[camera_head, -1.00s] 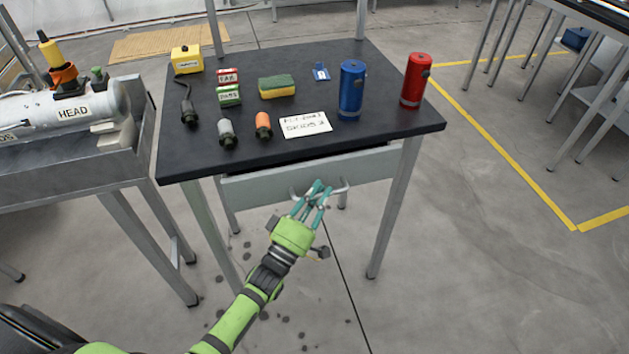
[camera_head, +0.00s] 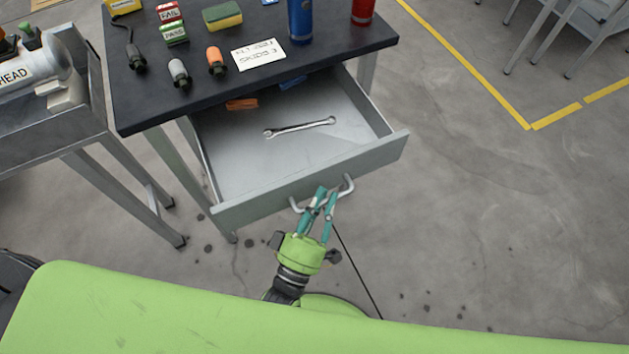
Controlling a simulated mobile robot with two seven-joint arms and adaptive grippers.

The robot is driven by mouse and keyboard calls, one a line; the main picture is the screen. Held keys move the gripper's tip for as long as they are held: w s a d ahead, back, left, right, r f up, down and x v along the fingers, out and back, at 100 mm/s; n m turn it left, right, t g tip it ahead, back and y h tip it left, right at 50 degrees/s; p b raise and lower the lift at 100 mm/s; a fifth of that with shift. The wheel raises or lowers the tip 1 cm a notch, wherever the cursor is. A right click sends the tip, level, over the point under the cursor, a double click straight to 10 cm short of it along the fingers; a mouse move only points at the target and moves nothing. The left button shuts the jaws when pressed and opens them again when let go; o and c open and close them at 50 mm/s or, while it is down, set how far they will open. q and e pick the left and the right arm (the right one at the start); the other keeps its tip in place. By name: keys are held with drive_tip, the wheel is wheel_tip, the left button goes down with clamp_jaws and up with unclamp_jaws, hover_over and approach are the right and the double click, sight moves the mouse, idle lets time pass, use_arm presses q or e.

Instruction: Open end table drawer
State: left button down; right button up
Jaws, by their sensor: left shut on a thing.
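The end table (camera_head: 140,100) has a dark top and metal legs. Its grey drawer (camera_head: 238,172) is pulled well out toward me. Inside lie a wrench (camera_head: 299,127), an orange item (camera_head: 242,104) and a blue item (camera_head: 292,83) near the back. The drawer front carries a curved metal handle (camera_head: 347,186). My left gripper (camera_head: 320,200), with teal fingers and a green body, is shut on the handle from the front. The fingers hide the middle of the handle. My right gripper is out of view.
A metal cart (camera_head: 60,125) stands close on the left.

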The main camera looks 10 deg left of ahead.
use_arm(q)
drive_tip(key=shift+s+d, duration=0.2)
drive_tip(key=shift+s, duration=0.15)
drive_tip(key=c, duration=1.4)
unclamp_jaws()
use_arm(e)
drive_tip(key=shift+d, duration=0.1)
use_arm(q)
drive_tip(key=shift+f, duration=0.1)
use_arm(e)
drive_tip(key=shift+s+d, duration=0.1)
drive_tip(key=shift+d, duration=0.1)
use_arm(q)
drive_tip(key=v, duration=1.2)
drive_tip(key=shift+a, duration=0.1)
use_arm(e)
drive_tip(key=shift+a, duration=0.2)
